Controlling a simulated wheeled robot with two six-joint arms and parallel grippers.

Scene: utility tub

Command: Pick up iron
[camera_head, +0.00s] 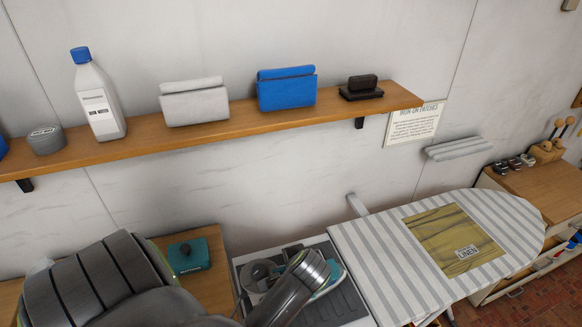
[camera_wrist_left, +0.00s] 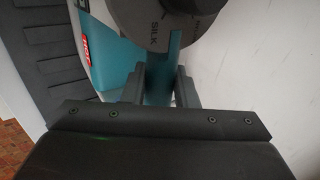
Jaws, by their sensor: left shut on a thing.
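The iron (camera_wrist_left: 112,58) is teal and white, with a grey fabric dial reading "SILK" and a red "HOT" label, in the left wrist view. My left gripper (camera_wrist_left: 172,82) is shut on a teal part of it, one dark finger on each side. In the head view my left arm covers much of the iron; a teal and pale edge (camera_head: 334,279) shows beside the arm, over the dark rest tray (camera_head: 345,306). Whether the iron touches the tray cannot be told. My right gripper is not in view.
A striped ironing board (camera_head: 385,265) with a yellow linen cloth (camera_head: 455,240) lies right of the tray. A teal box (camera_head: 189,256) sits on wood at left. Above, a wall shelf (camera_head: 225,132) holds a white bottle (camera_head: 98,100), folded cloths and a dark brush (camera_head: 361,90).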

